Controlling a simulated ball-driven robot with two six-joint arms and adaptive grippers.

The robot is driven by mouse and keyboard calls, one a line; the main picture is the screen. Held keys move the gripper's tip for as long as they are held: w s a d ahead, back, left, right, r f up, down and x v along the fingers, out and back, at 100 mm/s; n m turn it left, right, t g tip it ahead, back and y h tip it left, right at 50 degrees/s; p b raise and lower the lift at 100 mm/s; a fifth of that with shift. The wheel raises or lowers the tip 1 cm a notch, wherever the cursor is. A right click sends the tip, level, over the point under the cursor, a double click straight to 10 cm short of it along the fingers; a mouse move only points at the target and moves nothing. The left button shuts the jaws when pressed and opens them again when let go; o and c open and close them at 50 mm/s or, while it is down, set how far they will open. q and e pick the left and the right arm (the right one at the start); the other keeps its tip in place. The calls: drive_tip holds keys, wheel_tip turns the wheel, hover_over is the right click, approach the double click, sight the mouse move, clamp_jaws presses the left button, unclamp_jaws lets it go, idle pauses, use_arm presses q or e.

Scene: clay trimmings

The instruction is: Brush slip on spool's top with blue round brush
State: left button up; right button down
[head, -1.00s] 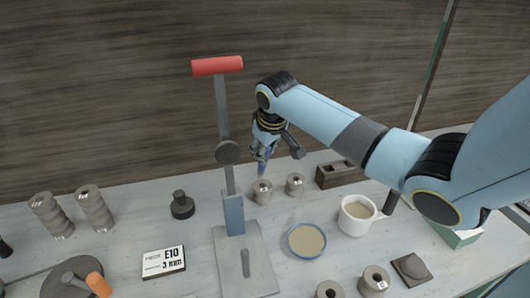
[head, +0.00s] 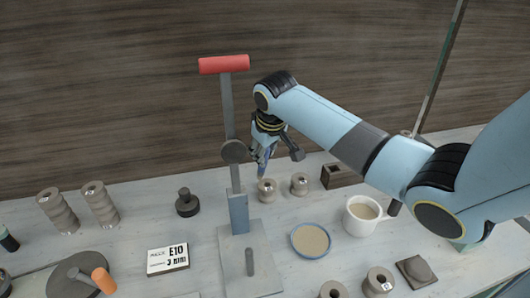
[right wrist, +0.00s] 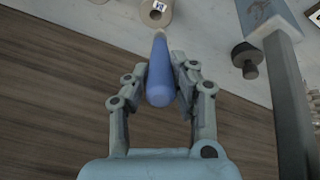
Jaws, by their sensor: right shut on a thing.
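My right gripper (head: 266,150) is shut on the blue round brush (head: 262,168), with the brush pointing down. In the right wrist view, my right gripper (right wrist: 160,82) has its fingers on both sides of the blue handle (right wrist: 159,75). The brush's pale tip is beside or over the near edge of a clay spool (right wrist: 157,12) with a small label on top; contact cannot be told. That spool (head: 267,191) stands upright below the brush in the head view. A blue-rimmed dish (head: 293,246) holds beige slip (head: 311,240). My left gripper is out of view.
A second spool (head: 299,184) stands just right of the first. A white mug (head: 352,223) of beige liquid is farther right. A lever stand (head: 239,212) with a red handle (head: 223,64) rises close on the left. A card (head: 167,259) lies at front left.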

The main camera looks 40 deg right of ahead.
drive_tip(key=shift+f, duration=0.55)
idle(0.4)
drive_tip(key=shift+r, duration=0.1)
drive_tip(key=shift+r, duration=0.3)
drive_tip(key=shift+s+a+r, duration=0.1)
drive_tip(key=shift+s+a, duration=0.2)
drive_tip(key=shift+s, duration=0.2)
drive_tip(key=shift+s+a+r, duration=0.1)
drive_tip(key=shift+s+a, duration=0.15)
drive_tip(key=shift+s, duration=0.2)
drive_tip(key=shift+f, duration=0.55)
idle(0.6)
idle(0.4)
